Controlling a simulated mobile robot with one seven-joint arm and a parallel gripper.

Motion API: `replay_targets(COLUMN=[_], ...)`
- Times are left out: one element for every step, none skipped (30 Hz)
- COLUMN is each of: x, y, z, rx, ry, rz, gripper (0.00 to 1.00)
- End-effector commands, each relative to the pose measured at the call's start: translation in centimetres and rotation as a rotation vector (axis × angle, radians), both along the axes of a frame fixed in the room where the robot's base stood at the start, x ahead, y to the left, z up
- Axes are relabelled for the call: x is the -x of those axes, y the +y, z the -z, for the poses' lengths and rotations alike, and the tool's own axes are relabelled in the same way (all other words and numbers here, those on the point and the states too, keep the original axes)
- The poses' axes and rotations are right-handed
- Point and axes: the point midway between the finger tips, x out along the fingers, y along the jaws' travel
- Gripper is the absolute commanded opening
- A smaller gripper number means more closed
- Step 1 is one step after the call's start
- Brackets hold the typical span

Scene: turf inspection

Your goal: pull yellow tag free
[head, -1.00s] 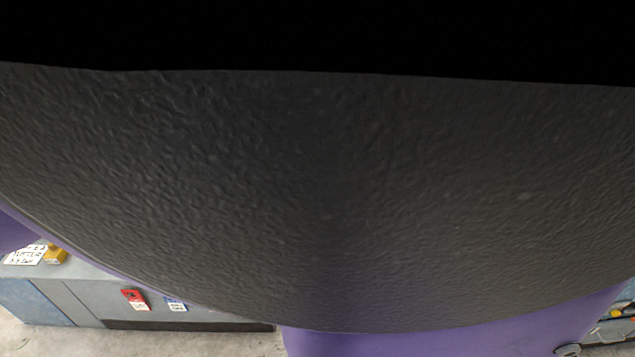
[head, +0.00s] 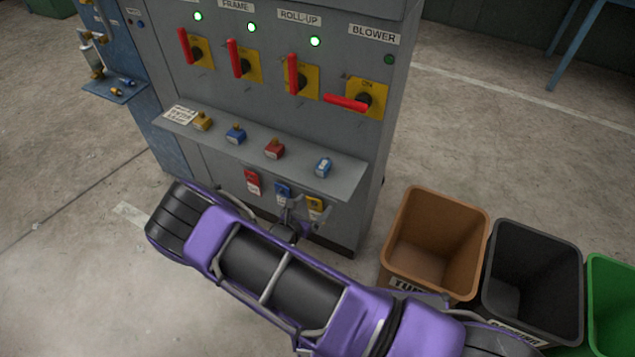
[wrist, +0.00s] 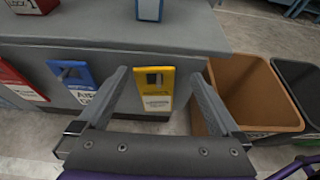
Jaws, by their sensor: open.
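The yellow tag (head: 315,205) hangs on the front of the grey cabinet (head: 330,140), below its shelf, at the right end of a row of tags. In the wrist view the yellow tag (wrist: 154,88) has a dark slot at its top and a white label below. My gripper (wrist: 158,95) is open, with one finger on each side of the yellow tag in that view. I cannot tell whether either finger touches it. A blue tag (wrist: 76,80) hangs just left of the left finger. In the head view my wrist partly hides the tags.
A red tag (head: 252,182) hangs further left. Several padlocks, including a red one (head: 274,148), stand on the shelf (head: 340,180) above. A brown bin (head: 432,225), a black bin (head: 535,265) and a green bin (head: 612,300) stand on the floor at right.

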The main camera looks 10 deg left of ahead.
Motion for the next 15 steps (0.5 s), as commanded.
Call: replay_targets(x=[-0.04, -0.05, -0.05, -0.06, -0.06, -0.06, -0.06, -0.06, -0.06, -0.06, -0.06, -0.06, -0.05, -0.05, -0.05], y=[0.01, 0.02, 0.03, 0.04, 0.04, 0.04, 0.05, 0.05, 0.06, 0.06, 0.06, 0.06, 0.08, 0.08, 0.08], z=[0.08, 0.08, 0.09, 0.09, 0.09, 0.09, 0.09, 0.09, 0.09, 0.09, 0.09, 0.10, 0.10, 0.10, 0.10], rx=[0.000, 0.000, 0.000, 0.000, 0.000, 0.000, 0.000, 0.000, -0.001, 0.000, -0.001, -0.001, -0.001, -0.001, -0.001], ry=[0.000, 0.000, 0.000, 0.000, 0.000, 0.000, 0.000, 0.000, 0.000, -0.001, -0.002, -0.002, -0.002, -0.002, -0.002], rz=[-0.001, -0.001, -0.001, -0.001, -0.001, -0.001, -0.001, -0.001, -0.002, -0.002, -0.001, -0.001, -0.001, -0.001, -0.001], gripper=[1.00, 1.00, 1.00, 1.00, 1.00, 1.00, 0.98, 0.93, 0.86, 0.80, 0.75, 0.68, 0.62, 0.57, 0.50])
